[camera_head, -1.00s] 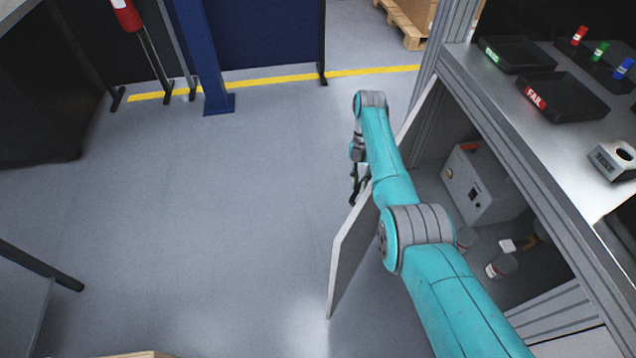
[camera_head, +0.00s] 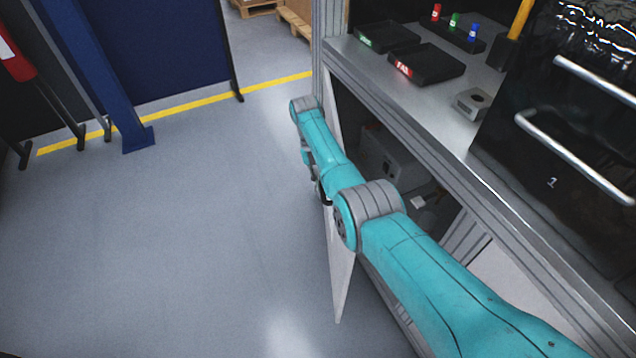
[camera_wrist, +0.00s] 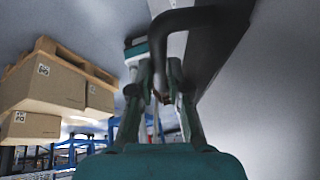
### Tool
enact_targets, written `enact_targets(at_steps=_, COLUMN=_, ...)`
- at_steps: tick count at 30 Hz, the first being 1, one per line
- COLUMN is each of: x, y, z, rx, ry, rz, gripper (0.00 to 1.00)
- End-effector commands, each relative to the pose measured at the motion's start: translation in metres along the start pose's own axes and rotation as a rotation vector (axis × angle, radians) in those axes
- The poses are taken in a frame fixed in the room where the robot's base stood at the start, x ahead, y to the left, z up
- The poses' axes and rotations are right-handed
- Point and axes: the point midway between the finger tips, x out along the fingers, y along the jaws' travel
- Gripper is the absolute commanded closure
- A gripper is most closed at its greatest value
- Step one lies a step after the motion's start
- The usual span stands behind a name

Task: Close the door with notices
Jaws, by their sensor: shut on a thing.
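The door (camera_head: 343,285) is a pale panel on the cabinet under the bench, seen nearly edge-on in the head view. It stands partly open, at a narrow angle to the cabinet front. No notices can be made out on it. In the wrist view a dark bent handle (camera_wrist: 190,18) crosses above and between the fingers of my gripper (camera_wrist: 160,92), which is shut on it. In the head view my gripper (camera_head: 322,188) is at the door's outer side, partly hidden by my arm.
The workbench (camera_head: 400,125) above holds black trays (camera_head: 425,65) and small coloured items. A grey box (camera_head: 390,155) sits inside the cabinet. A dark unit with metal handles (camera_head: 575,155) stands at right. The floor left of the door is clear. Cartons (camera_wrist: 50,82) show in the wrist view.

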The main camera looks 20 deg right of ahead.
Motion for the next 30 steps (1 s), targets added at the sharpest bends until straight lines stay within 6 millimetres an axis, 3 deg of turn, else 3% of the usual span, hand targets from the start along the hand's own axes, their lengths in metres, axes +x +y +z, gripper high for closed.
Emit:
enact_targets(at_steps=3, x=-0.001, y=-0.001, z=0.001, rx=0.002, ry=-0.004, rz=0.001, gripper=1.0)
enact_targets(at_steps=4, x=-0.001, y=0.0, z=0.001, rx=0.002, ry=-0.004, rz=0.001, gripper=0.79)
enact_targets(at_steps=6, x=-0.001, y=0.0, z=0.001, rx=0.002, ry=-0.004, rz=0.001, gripper=0.61)
enact_targets(at_steps=7, x=-0.001, y=0.0, z=0.001, rx=0.002, ry=-0.004, rz=0.001, gripper=0.59)
enact_targets(at_steps=17, x=-0.003, y=0.0, z=0.001, rx=0.002, ry=-0.003, rz=0.001, gripper=0.59)
enact_targets(at_steps=30, x=-0.061, y=0.0, z=0.001, rx=0.002, ry=-0.003, rz=0.001, gripper=0.59)
